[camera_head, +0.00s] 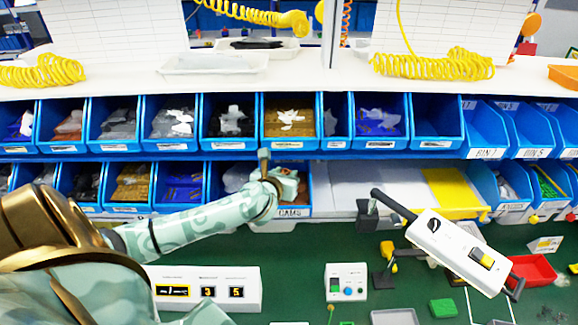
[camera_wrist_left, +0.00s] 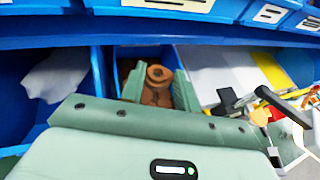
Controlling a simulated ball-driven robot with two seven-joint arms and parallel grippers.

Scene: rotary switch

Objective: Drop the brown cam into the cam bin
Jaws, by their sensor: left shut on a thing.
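I cannot make out the cam clearly in the head view. The bin's inside is mostly hidden by the gripper. My right gripper is in neither view.
A white handheld device (camera_head: 455,250) stands to the right. A white display box (camera_head: 207,287) and a small button box (camera_head: 346,282) are on the green bench (camera_head: 300,240).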

